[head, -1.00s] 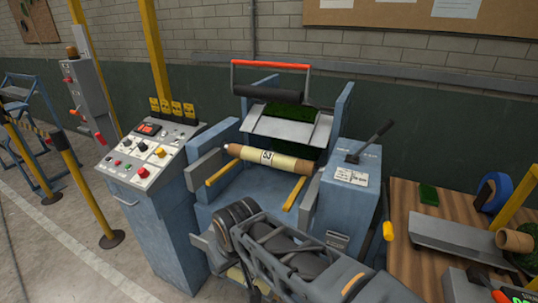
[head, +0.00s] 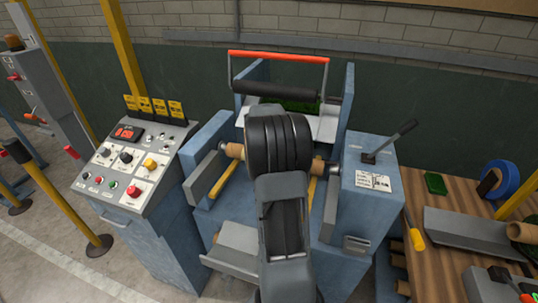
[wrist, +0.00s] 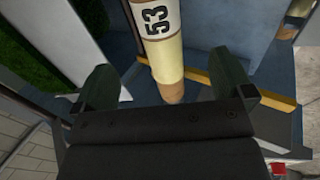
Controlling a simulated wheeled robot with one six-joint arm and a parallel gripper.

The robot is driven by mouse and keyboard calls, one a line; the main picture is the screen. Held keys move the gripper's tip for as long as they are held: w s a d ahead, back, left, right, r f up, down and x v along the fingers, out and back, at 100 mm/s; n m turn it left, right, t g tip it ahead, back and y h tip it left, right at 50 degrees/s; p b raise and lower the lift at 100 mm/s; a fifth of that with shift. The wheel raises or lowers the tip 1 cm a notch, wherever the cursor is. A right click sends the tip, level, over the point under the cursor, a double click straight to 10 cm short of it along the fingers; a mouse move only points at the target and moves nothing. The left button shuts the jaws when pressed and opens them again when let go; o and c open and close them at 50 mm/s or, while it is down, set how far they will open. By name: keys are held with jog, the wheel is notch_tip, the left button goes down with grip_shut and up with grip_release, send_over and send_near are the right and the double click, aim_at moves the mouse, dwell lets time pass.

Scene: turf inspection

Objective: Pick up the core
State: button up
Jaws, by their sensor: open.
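The core is a cream tube marked 53 with brown ends. In the head view my arm hides its middle, and only its brown end (head: 235,150) at the left and a bit at the right show, across the blue machine. In the wrist view the core (wrist: 166,48) comes down from the top edge, its brown end near the bottom. My gripper (wrist: 167,82) is open, with one dark finger to each side of the core's line. Nothing is held. Whether the fingers are level with the core or above it, I cannot tell.
The blue machine (head: 368,215) has side walls, yellow rails and a red-handled roller frame (head: 280,56) behind the core. A control panel (head: 140,160) stands at left. A lever (head: 390,142) rises at right, and a wooden bench (head: 440,275) holds tools.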

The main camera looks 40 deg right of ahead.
jog(key=x, duration=0.3)
jog(key=p+x, duration=0.1)
jog(key=x, duration=0.3)
jog(key=shift+s+d, duration=0.1)
jog(key=shift+d, duration=0.2)
jog(key=shift+p+x, duration=0.9)
jog(key=shift+x, duration=2.25)
jog(key=shift+a, duration=0.15)
jog(key=shift+c, duration=0.2)
jog(key=c, duration=1.2)
